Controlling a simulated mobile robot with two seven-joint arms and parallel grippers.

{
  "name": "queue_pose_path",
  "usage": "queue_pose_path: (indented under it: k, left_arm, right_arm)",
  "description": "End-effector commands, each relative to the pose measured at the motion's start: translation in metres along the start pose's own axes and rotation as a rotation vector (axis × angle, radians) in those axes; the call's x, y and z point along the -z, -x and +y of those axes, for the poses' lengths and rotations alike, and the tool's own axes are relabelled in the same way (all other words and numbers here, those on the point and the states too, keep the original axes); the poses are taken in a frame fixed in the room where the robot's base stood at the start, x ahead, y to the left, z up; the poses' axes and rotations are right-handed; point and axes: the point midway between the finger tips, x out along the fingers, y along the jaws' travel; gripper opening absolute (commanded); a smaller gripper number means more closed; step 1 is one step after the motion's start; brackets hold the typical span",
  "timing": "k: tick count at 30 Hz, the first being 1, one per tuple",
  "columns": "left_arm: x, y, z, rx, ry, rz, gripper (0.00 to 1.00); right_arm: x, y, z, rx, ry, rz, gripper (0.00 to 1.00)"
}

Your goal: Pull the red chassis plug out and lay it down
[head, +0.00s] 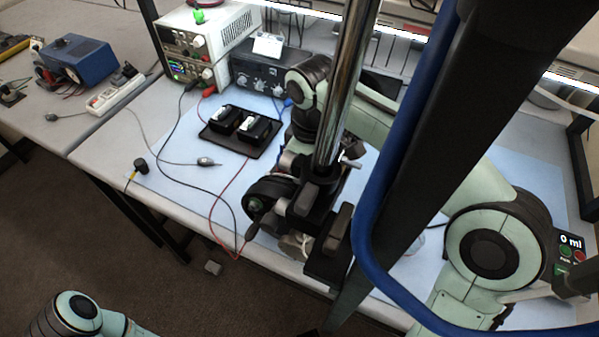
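A red plug (209,91) sits at the lower front of the white bench power supply (205,45), beside a black plug (190,85). I take it for the red chassis plug, but it is small here. A red lead (215,205) loops over the table's front edge towards my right gripper (318,225). My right gripper is over the front part of the table, well to the right of and nearer than the plug. Its fingertips are partly hidden, so its opening and any grasp are unclear. My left arm shows at the bottom left; its gripper is out of view.
A black tray (226,144) with two black items lies on the blue mat (170,180). A black dial box (258,76) stands beside the supply. A black lead (150,150) and a probe (207,162) cross the mat. A blue box (80,60) stands on the left table.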

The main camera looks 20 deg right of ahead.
Motion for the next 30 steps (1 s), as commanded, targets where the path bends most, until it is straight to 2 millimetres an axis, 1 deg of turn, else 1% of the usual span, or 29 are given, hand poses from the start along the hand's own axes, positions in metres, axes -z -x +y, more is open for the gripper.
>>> queue_pose_path:
  k: [5, 11, 12, 14, 15, 16, 17, 25, 30]
  left_arm:
    - [0.0009, 0.0038, 0.0017, -0.001, -0.001, 0.002, 0.0]
    - [0.0008, 0.0035, 0.0016, -0.001, -0.001, 0.002, 0.0]
    - [0.0008, 0.0035, 0.0016, -0.001, -0.001, 0.002, 0.0]
    - [0.0008, 0.0034, 0.0015, -0.001, -0.001, 0.002, 0.0]
    - [0.0008, 0.0034, 0.0015, -0.001, -0.001, 0.002, 0.0]
    - [0.0008, 0.0034, 0.0015, -0.001, -0.001, 0.002, 0.0]
    - [0.0008, 0.0034, 0.0015, -0.001, -0.001, 0.002, 0.0]
    - [0.0011, 0.0045, 0.002, -0.001, -0.001, 0.002, 0.0]
    - [0.0025, 0.0097, 0.0044, -0.002, -0.002, 0.005, 0.0]
  right_arm:
    - [0.0, 0.0011, 0.0003, 0.0, 0.0, 0.0, 0.51]
    - [-0.0001, 0.0003, 0.0001, 0.0, 0.0, 0.0, 0.51]
    - [-0.0001, 0.0002, 0.0001, 0.0, 0.0, 0.0, 0.48]
    - [-0.0001, 0.0002, 0.0002, 0.0, 0.0, 0.0, 0.28]
    - [-0.0001, 0.0002, 0.0002, 0.0, 0.0, 0.0, 0.15]
    - [-0.0001, 0.0002, 0.0002, 0.0, 0.0, 0.0, 0.06]
    - [-0.0001, 0.0002, 0.0001, 0.0, 0.0, 0.0, 0.0]
    - [0.0, 0.0014, 0.0001, 0.0, 0.0, 0.0, 0.0]
    - [0.0, 0.007, 0.0001, 0.0, 0.0, 0.001, 0.0]
